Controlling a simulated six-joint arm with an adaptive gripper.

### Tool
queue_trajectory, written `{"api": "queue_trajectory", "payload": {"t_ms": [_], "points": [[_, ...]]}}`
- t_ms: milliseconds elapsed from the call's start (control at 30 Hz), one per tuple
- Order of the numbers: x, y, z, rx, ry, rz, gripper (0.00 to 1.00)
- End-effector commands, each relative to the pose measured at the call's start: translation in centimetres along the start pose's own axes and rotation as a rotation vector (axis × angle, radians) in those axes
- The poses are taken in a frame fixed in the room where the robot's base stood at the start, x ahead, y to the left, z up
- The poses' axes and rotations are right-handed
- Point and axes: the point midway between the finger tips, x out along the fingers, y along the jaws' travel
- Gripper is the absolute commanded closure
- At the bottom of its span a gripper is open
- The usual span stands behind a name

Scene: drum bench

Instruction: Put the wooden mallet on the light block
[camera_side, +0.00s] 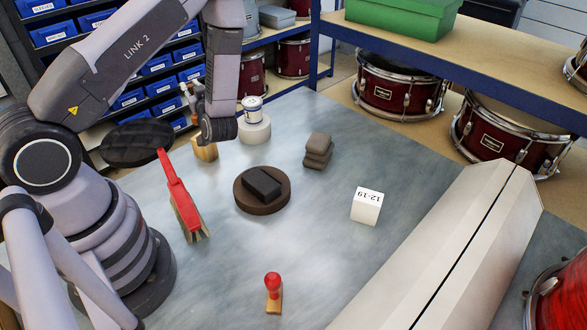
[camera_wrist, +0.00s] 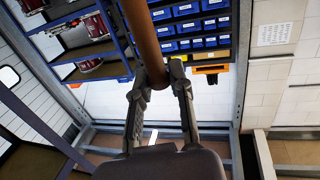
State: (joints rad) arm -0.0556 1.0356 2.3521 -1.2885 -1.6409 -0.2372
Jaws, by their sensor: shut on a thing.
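My gripper (camera_wrist: 160,95) is shut on a brown, rounded wooden handle, which I take to be the wooden mallet (camera_wrist: 143,40). In the wrist view the handle runs up from between the fingertips and out of the top edge, so the head is out of sight. In the side view my gripper (camera_side: 191,100) is at the back left, above the bench and partly behind my arm. A tan block (camera_side: 207,153) shows just below my wrist, partly covered. Which one is the light block I cannot tell.

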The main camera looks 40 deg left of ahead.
Motion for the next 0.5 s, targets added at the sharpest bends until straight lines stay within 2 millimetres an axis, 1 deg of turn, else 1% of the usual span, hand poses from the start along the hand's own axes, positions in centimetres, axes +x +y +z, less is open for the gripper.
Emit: {"api": "queue_trajectory", "payload": {"t_ms": [33, 167, 300, 400, 500], "points": [[0.0, 0.0, 0.7, 0.003, 0.0, 0.0, 1.0], [0.0, 0.0, 2.1, 0.002, -0.001, 0.0, 1.0], [0.0, 0.0, 4.2, 0.002, -0.001, 0.0, 1.0], [0.0, 0.0, 4.9, 0.001, 0.0, 0.0, 1.0], [0.0, 0.0, 5.0, 0.0, 0.0, 0.0, 1.0]]}}
